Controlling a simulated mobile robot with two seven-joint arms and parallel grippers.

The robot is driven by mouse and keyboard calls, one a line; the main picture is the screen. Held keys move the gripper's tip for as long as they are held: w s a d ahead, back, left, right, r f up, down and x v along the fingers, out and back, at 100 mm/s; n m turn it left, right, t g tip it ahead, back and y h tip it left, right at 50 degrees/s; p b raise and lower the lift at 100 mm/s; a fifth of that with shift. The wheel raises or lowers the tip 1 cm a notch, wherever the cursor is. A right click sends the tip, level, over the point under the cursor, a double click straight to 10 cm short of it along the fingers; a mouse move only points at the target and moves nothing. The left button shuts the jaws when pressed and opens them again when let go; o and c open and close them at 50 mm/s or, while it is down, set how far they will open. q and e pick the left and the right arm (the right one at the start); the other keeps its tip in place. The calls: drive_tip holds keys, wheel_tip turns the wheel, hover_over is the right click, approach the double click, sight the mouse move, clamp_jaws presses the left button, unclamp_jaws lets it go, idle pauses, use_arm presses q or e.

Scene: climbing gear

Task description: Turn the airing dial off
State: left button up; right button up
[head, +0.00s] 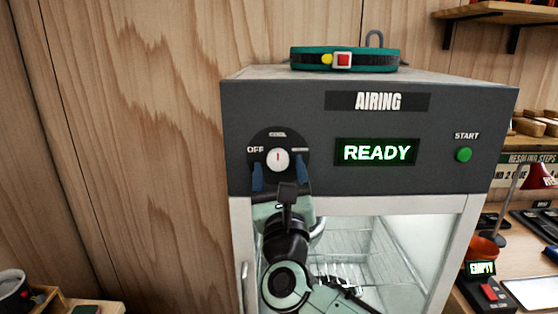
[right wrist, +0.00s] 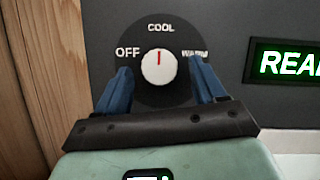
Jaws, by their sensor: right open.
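The airing dial is a white round knob (head: 278,160) with a red mark, set on a black disc on the cabinet's dark front panel. In the right wrist view the knob (right wrist: 159,67) has its red mark pointing straight up at COOL, with OFF to the left and a partly covered label to the right. My right gripper (head: 278,172) is open, its blue fingers on either side of the lower part of the dial, with gaps to the knob. In the right wrist view the fingers (right wrist: 160,78) flank the knob. My left gripper is not in view.
The airing cabinet (head: 370,190) has a lit READY display (head: 376,152) and a green START button (head: 464,155). A teal and black belt (head: 345,59) lies on top. Below is a glass door with wire racks inside. A wooden wall stands at the left.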

drive_tip(key=shift+w+r, duration=0.15)
drive_tip(key=shift+w, duration=0.3)
drive_tip(key=shift+c, duration=0.4)
drive_tip(key=c, duration=1)
